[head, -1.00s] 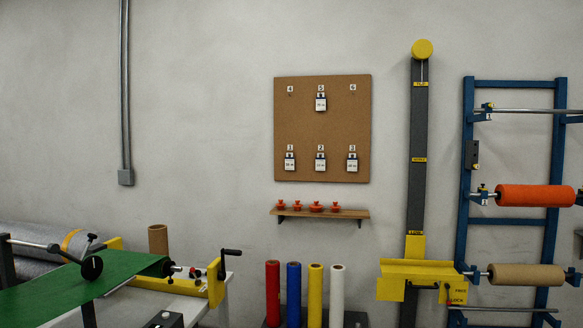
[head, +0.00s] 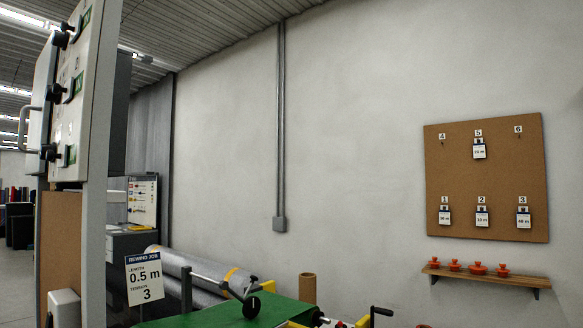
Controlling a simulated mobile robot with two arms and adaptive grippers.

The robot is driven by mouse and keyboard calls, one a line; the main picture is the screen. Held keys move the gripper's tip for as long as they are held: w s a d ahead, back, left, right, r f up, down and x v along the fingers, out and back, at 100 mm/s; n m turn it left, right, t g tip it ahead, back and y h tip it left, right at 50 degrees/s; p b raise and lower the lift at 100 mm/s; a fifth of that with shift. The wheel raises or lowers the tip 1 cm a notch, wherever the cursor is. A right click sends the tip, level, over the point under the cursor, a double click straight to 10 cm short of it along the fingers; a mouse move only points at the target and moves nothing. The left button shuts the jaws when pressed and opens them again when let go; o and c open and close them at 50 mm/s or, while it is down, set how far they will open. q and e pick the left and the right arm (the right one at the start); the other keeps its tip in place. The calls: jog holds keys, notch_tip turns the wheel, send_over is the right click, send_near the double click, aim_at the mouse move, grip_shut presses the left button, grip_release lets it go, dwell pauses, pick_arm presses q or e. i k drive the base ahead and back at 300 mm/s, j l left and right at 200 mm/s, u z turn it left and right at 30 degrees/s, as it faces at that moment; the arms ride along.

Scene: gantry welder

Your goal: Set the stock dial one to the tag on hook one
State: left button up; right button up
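The cork board (head: 490,190) hangs on the wall at the right, with numbered hooks in two rows. Hook one is at the lower left, and its white tag (head: 444,217) with a dark top hangs there; its small print is too blurred to read surely. At the upper left, a light grey panel (head: 88,110) is seen at a steep angle. It carries black knobs at the top (head: 62,38), middle (head: 54,91) and bottom (head: 49,152), with small green patches beside them. Their settings cannot be read, and which is dial one is unclear. Neither gripper is in view.
A wooden shelf (head: 490,277) with red-orange pieces is below the board. A "Rewind job" sign (head: 144,279) reads 0.5 m, tension 3.

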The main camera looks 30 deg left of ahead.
aim_at(60, 39)
jog(key=u, duration=2)
jog(key=i+j, duration=0.1)
jog(key=j, duration=0.25)
jog(key=i+j, duration=0.1)
jog(key=j, duration=0.3)
jog(key=i+j, duration=0.1)
jog(key=j, duration=0.25)
